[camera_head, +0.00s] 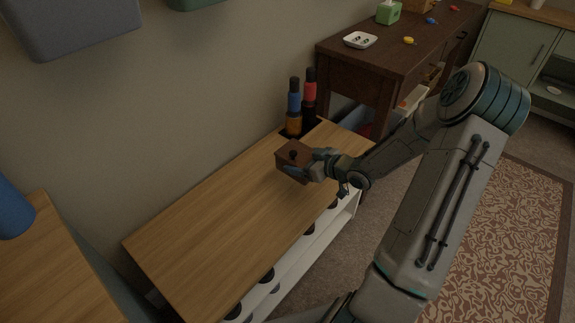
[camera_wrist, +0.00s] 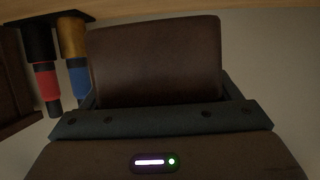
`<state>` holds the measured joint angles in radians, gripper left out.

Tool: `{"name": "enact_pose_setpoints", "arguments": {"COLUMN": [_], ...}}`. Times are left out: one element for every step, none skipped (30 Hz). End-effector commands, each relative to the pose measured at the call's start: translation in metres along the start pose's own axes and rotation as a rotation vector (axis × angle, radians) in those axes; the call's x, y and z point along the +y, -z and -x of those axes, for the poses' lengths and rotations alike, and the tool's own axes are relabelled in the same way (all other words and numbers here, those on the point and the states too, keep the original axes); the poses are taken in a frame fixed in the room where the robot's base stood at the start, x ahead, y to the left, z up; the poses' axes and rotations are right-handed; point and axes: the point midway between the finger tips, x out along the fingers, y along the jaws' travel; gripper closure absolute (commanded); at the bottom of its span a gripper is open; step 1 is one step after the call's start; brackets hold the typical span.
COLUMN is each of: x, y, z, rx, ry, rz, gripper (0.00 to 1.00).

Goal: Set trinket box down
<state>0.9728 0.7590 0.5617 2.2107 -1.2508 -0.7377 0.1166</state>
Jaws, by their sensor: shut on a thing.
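In the wrist view the box (camera_wrist: 155,62) fills the middle, between the fingers of my gripper (camera_wrist: 160,100). The box looks close to the bench top, but I cannot tell whether it touches it. Its underside is hidden.
Two dark bottles, one with a blue band (camera_head: 294,104) and one with a red band (camera_head: 310,92), stand just behind the box. A dark wooden desk (camera_head: 385,60) stands behind at the right. The bench top left of the box is clear.

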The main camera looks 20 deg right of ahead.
Motion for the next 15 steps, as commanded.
{"name": "enact_pose_setpoints", "arguments": {"x": [0.008, 0.011, 0.014, 0.017, 0.02, 0.023, 0.025, 0.026, 0.028, 0.029, 0.03, 0.031, 0.031, 0.031, 0.031], "y": [0.007, 0.007, 0.009, 0.009, 0.011, 0.011, 0.012, 0.013, 0.013, 0.013, 0.013, 0.014, 0.014, 0.014, 0.014], "z": [0.007, 0.01, 0.014, 0.016, 0.019, 0.021, 0.023, 0.024, 0.026, 0.027, 0.028, 0.028, 0.029, 0.029, 0.028], "rx": [0.002, 0.001, 0.0, 0.001, 0.001, 0.002, 0.002, 0.002, 0.002, 0.002, 0.002, 0.002, 0.002, 0.002, 0.002], "ry": [-0.004, -0.003, -0.003, -0.002, -0.003, -0.002, -0.002, -0.002, -0.001, 0.0, 0.0, 0.0, 0.0, 0.0, 0.0], "rz": [0.002, 0.003, 0.001, 0.003, 0.002, 0.003, 0.002, 0.001, 0.001, 0.002, 0.002, 0.001, 0.001, 0.001, 0.001], "gripper": [0.63, 0.63, 0.63, 0.63, 0.63, 0.63, 0.63, 0.63, 0.63, 0.63, 0.63, 0.63, 0.63, 0.63, 0.63]}}
